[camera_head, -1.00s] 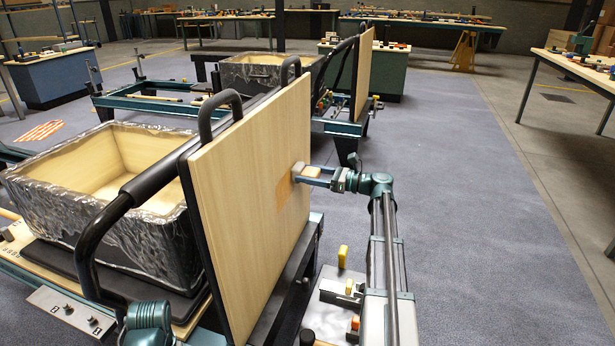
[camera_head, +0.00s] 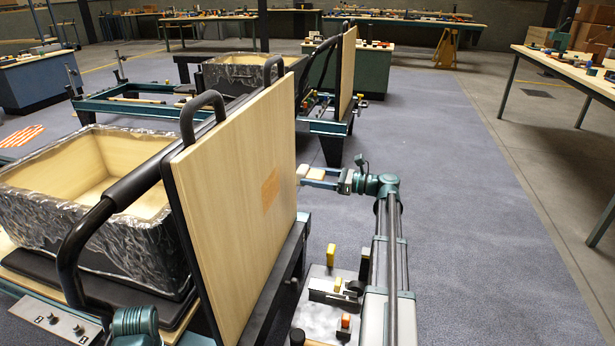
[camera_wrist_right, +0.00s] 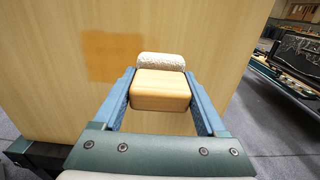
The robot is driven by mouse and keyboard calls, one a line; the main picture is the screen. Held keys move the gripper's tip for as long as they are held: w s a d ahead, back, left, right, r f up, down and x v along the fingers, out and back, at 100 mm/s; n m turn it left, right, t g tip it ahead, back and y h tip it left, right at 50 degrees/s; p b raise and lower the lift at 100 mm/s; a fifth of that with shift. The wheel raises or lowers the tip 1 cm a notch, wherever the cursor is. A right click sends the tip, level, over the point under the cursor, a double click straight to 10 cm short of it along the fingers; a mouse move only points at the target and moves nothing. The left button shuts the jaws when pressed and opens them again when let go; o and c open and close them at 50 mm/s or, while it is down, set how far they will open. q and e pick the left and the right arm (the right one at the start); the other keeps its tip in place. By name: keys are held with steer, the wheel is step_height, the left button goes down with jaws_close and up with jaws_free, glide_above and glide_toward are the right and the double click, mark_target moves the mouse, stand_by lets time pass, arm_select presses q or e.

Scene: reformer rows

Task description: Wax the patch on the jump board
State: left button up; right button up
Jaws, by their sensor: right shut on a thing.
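The jump board (camera_head: 222,205) is an upright pale wooden panel in the head view, and it fills much of the right wrist view (camera_wrist_right: 45,70). An orange-brown patch (camera_head: 270,189) shows on its face, and also at the upper left in the right wrist view (camera_wrist_right: 113,56). My right gripper (camera_head: 308,174) is shut on a wooden block with a white fluffy pad (camera_wrist_right: 161,84). The pad faces the board, to the right of the patch. Whether it touches the board is hard to tell, but a gap seems to show. My left gripper is not in view.
Blue floor (camera_head: 450,230) to the right is clear.

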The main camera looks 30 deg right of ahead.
steer(key=shift+v, duration=1.45)
